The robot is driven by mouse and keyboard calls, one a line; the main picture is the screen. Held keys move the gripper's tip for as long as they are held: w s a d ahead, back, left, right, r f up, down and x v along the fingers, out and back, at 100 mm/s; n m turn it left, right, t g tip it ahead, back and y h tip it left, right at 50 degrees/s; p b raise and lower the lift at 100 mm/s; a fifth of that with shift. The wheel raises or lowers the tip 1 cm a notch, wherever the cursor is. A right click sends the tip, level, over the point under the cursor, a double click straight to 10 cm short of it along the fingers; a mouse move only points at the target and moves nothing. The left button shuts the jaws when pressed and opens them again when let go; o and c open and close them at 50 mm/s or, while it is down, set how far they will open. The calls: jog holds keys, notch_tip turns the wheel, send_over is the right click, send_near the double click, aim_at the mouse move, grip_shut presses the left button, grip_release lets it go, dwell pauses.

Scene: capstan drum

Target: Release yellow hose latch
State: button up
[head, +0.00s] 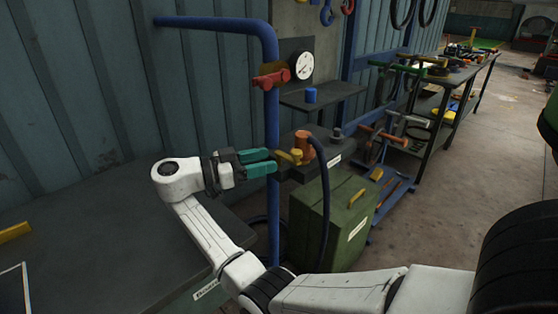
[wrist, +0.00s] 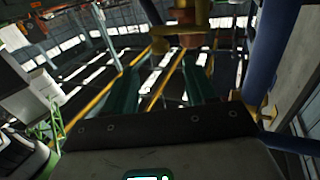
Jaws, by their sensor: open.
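The yellow latch (head: 291,156) sits on the orange hose coupling (head: 304,144), on a dark ledge beside the blue vertical pipe. A dark hose (head: 326,200) curves from the coupling down past the green box. My gripper (head: 273,161) is open, its teal fingers pointing right at the latch from just left of it. In the head view the fingertips overlap the pipe, and I cannot tell whether they touch the latch. In the wrist view the fingers of my gripper (wrist: 160,68) are apart with nothing seen between them. Yellow and orange parts, probably the latch (wrist: 160,45) and coupling, show beyond the fingertips.
The blue pipe (head: 272,115) stands close to my fingers and carries a red valve (head: 271,80). A gauge (head: 303,66) and a shelf with a blue cup (head: 311,95) are above. The green box (head: 335,222) stands below. A dark bench (head: 110,235) fills the left.

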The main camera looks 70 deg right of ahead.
jog(key=shift+b+v, duration=0.3)
jog(key=shift+v, duration=1.7)
